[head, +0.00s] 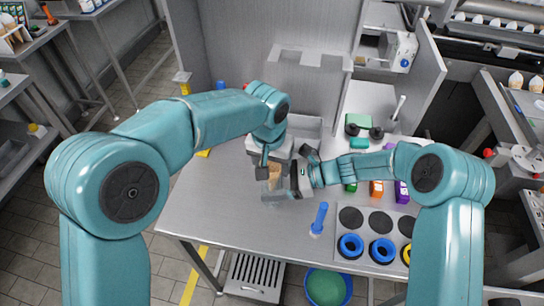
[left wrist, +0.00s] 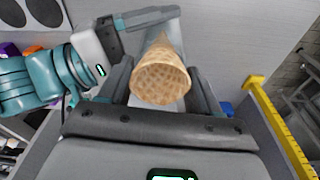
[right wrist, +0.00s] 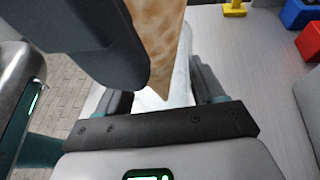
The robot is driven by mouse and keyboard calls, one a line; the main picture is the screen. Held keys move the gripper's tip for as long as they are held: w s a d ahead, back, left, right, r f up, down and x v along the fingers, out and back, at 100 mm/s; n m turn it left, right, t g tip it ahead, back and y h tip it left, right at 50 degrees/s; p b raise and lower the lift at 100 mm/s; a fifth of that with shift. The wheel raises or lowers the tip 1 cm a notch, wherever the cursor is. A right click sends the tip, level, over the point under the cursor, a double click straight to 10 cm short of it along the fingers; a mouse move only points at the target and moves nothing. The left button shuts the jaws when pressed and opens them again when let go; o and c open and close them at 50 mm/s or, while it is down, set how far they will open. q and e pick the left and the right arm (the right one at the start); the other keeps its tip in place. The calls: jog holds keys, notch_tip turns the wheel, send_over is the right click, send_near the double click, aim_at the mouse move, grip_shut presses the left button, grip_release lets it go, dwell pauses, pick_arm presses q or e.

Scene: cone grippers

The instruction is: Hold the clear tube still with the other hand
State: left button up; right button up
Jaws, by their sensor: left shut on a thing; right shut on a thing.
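A tan waffle cone (head: 274,171) is point down over the metal table. My left gripper (head: 267,166) is shut on it; the left wrist view looks into the cone's open mouth (left wrist: 161,82). My right gripper (head: 284,190) comes in from the right, low beside the cone, shut on the clear tube. The tube shows as a pale translucent strip (right wrist: 181,82) between the right fingers in the right wrist view. The cone's tip (right wrist: 160,90) overlaps the tube there; I cannot tell whether it is inside. The tube is mostly hidden in the head view.
Blue rings (head: 350,246) and dark discs (head: 380,221) lie farther right. Small orange (head: 376,188) and purple (head: 401,190) boxes stand behind them. The table's front left is clear.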

pick_arm(q)
jog(key=shift+s+f, duration=0.15)
jog(key=shift+f, duration=0.4)
jog(key=o, duration=0.8)
jog(key=shift+r, duration=0.1)
jog(key=r, duration=0.8)
jog(key=s+r, duration=0.1)
jog(key=r, duration=0.3)
jog(key=shift+s+a, duration=0.1)
jog(key=shift+a, duration=0.25)
